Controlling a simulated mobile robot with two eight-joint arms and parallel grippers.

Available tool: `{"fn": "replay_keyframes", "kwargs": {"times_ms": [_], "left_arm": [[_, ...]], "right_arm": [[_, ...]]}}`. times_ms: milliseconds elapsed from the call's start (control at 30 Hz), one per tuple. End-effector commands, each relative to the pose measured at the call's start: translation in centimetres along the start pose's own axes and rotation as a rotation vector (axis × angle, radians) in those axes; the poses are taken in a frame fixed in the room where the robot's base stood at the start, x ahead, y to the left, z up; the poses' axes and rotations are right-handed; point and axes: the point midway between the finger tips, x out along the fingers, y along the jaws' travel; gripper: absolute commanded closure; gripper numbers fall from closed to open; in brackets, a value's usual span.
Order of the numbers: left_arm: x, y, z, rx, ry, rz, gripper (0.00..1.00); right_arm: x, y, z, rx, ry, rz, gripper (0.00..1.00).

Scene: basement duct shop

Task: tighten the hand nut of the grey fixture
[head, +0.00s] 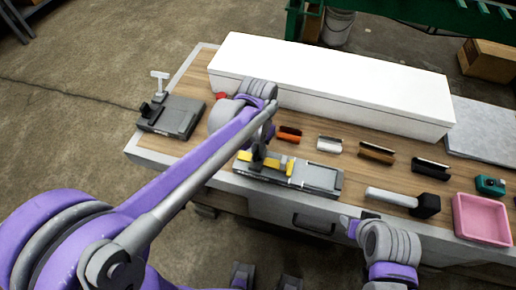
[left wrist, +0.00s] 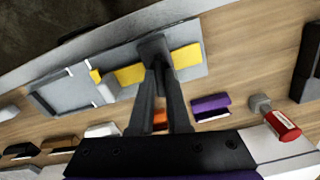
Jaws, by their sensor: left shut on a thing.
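The grey fixture (head: 316,178) lies at the table's front edge in the head view, with yellow bars on its top. In the left wrist view its plate (left wrist: 62,92) shows with a yellow bar on either side of a dark hand nut (left wrist: 152,47). My left gripper (head: 259,152) is over the fixture's left part. In the left wrist view its two fingers (left wrist: 155,66) are shut on the dark nut. The nut's underside and thread are hidden. My right gripper (head: 356,222) is low at the table's front edge, away from the fixture, its fingers unclear.
A darker fixture (head: 172,118) with an upright handle stands at the table's left end. A long white box (head: 330,90) lies behind. Small coloured channel pieces, a mallet (head: 392,198) and a pink tray (head: 482,218) are to the right. A red-handled tool (left wrist: 282,125) lies near my left gripper.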

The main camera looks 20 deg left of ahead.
Motion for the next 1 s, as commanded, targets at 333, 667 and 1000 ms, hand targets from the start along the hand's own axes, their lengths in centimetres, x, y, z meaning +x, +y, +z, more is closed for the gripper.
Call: {"fn": "replay_keyframes", "kwargs": {"times_ms": [333,667,1000], "left_arm": [[0.01,-0.01,0.01,0.326,0.0,0.0,1.0],[0.01,-0.01,0.0,0.639,0.0,0.0,1.0],[-0.01,-0.02,-0.01,0.957,0.0,0.0,1.0]], "right_arm": [[0.37,0.0,0.34,0.0,-0.003,0.0,0.5],[0.63,0.0,0.57,0.0,-0.004,0.0,0.5],[0.85,0.0,0.76,0.0,-0.006,0.0,0.5]]}}
